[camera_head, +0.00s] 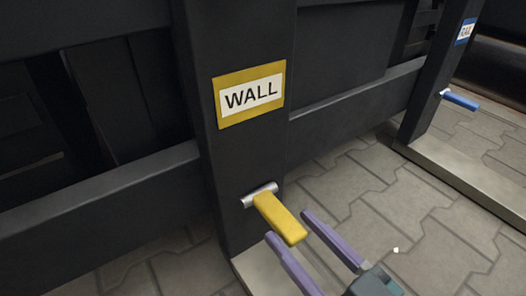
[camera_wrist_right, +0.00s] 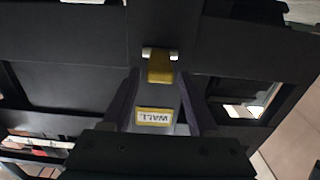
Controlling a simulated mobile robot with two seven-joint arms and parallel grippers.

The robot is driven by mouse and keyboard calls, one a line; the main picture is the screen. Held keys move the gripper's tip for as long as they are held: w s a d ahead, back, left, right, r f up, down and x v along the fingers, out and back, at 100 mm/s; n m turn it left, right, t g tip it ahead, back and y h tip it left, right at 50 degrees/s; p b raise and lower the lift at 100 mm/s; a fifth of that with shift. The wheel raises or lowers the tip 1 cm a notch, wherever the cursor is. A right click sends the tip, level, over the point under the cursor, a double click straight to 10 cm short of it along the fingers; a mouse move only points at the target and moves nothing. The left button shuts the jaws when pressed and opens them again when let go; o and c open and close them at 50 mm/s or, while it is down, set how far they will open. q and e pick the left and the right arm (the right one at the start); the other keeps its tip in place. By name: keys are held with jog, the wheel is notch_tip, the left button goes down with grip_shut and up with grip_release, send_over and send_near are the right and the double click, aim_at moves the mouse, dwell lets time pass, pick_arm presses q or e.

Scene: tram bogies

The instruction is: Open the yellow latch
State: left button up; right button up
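The yellow latch (camera_head: 276,214) is a short yellow handle on a silver mount, low on the dark post under the WALL sign. It sticks out toward the lower right. It also shows in the right wrist view (camera_wrist_right: 160,67). My right gripper (camera_head: 288,225) comes in from the lower right. Its two purple fingers are apart, one to each side of the latch's free end in the picture. In the right wrist view my gripper (camera_wrist_right: 159,74) is open with the latch between its tips. I cannot tell whether they touch. My left gripper is out of view.
The yellow-framed WALL sign (camera_head: 250,94) is on the dark post (camera_head: 240,150). A second post at the upper right carries a blue sign (camera_head: 465,31) and a blue latch (camera_head: 459,100). Dark horizontal beams (camera_head: 100,195) flank the post. Grey paving (camera_head: 400,220) is free at right.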

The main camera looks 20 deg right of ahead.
jog(key=shift+d, duration=0.1)
jog(key=c, duration=0.3)
grip_shut()
dwell(0.7)
